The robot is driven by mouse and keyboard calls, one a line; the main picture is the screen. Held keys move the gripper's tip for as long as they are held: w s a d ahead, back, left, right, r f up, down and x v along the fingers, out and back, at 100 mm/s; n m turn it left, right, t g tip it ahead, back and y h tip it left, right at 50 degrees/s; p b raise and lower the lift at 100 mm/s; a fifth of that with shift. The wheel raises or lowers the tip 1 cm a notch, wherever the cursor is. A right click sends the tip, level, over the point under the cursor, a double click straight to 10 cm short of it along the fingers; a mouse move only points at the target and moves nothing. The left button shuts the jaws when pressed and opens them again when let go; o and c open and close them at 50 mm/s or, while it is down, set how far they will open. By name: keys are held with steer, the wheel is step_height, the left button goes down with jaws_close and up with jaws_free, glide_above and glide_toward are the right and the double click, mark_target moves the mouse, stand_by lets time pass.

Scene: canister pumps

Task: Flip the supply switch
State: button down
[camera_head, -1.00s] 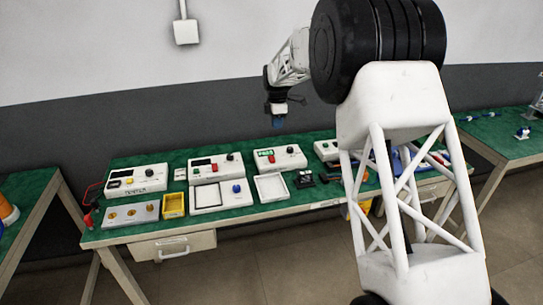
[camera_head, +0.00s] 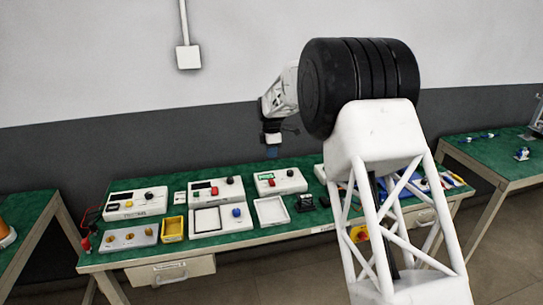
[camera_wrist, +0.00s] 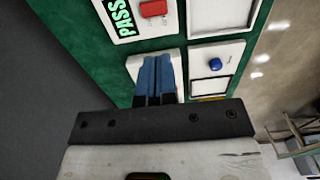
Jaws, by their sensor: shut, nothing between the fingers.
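No switch labelled as the supply can be read. Red switches or buttons show on the unit with a green PASS display (camera_head: 279,182) and on the white unit left of it (camera_head: 215,189). My gripper (camera_head: 272,153) hangs in the air above the back of the green table, apart from the units. There the PASS unit's red switch (camera_wrist: 152,8) lies at the top.
A shallow white tray (camera_head: 257,212), a panel with a blue knob (camera_head: 220,222), a yellow bin (camera_head: 172,229) and a grey plate (camera_head: 130,239) line the table's front. Small black parts (camera_head: 305,203) lie to the right. My arm hides part of the table's right side.

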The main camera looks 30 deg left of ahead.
mark_target(272, 183)
step_height(272, 183, down, 13)
steer(key=shift+r, duration=0.15)
stand_by(0.4)
